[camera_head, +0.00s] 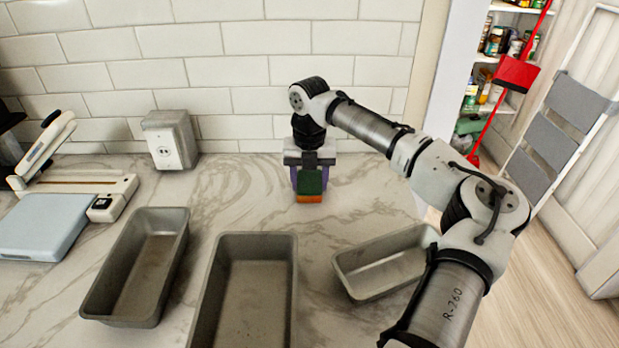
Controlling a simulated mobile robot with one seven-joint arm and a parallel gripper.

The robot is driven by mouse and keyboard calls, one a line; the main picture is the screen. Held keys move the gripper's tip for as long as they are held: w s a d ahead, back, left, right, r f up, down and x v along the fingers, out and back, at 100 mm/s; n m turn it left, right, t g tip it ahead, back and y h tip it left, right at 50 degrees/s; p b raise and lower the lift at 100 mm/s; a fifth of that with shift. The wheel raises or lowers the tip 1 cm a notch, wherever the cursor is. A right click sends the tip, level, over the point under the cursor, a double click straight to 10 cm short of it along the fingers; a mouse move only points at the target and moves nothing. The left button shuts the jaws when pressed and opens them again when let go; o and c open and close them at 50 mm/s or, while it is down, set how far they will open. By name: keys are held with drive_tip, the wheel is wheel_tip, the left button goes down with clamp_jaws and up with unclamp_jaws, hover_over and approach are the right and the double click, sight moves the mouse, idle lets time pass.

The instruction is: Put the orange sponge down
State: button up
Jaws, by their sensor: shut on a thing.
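The orange sponge (310,198) has a dark green upper layer and an orange lower layer. It is at the back middle of the marble counter, below the tiled wall. My gripper (309,178) points down and is shut on the sponge, with purple fingers on its two sides. The sponge's underside is at or close to the counter; I cannot tell whether it touches. Its back part is hidden by my gripper.
Three grey loaf pans stand in front: one at left (102,307), one in the middle (292,262), one at right (343,277) beside my arm. A white outlet box (171,140) and a paper trimmer (75,186) stand at left. Counter around the sponge is clear.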

sight(310, 181)
drive_tip(key=o, duration=0.9)
drive_tip(key=shift+f, duration=0.1)
wheel_tip(310, 181, up, 12)
drive_tip(key=shift+r+b, duration=0.15)
drive_tip(key=shift+b, duration=0.5)
